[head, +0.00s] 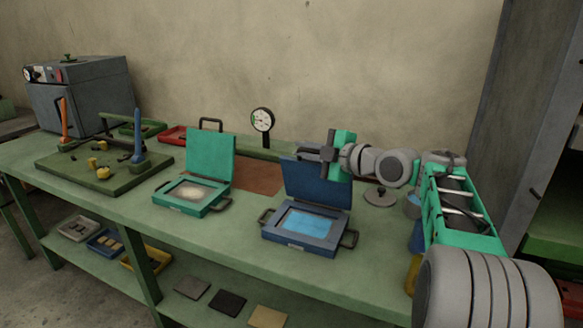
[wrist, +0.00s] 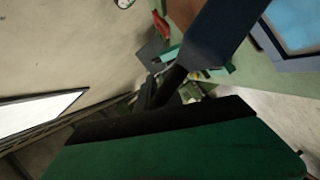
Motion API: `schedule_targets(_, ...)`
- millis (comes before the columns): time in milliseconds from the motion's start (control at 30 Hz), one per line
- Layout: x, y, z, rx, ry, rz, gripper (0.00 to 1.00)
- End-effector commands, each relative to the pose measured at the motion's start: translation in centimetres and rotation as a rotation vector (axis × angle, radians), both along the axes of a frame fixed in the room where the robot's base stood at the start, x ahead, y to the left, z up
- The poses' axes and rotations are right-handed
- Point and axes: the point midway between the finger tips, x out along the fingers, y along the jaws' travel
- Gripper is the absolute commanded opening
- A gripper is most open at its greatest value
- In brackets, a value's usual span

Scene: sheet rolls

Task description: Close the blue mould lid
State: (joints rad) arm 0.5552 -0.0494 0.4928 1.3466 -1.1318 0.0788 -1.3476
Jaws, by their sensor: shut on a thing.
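The blue mould (head: 298,242) sits on the green bench with a bright blue sheet (head: 306,222) in its frame. Its blue lid (head: 312,182) stands open, nearly upright, at the back of the mould. My gripper (head: 327,154) is at the lid's top edge and covers its upper right part. In the wrist view the lid (wrist: 218,38) reaches from the top toward my jaws, with a dark handle (wrist: 172,82) at its end. My gripper is shut on this handle; the exact grip is partly hidden by the gripper body.
A teal mould (head: 193,208) with its lid also open stands just left. A dial gauge (head: 262,121) stands behind, near the wall. A green board with pegs (head: 98,178) and a grey oven (head: 82,92) are farther left. The bench front (head: 235,243) is clear.

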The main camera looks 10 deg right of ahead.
Motion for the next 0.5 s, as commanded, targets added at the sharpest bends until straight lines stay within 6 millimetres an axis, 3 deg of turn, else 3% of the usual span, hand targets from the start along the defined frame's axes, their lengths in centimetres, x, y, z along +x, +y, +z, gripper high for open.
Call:
schedule_targets(33,-0.4,-0.1,-0.6,-0.002,-0.001,-0.006,0.00)
schedule_targets(500,-1.5,0.1,-0.2,-0.002,-0.002,-0.013,0.00)
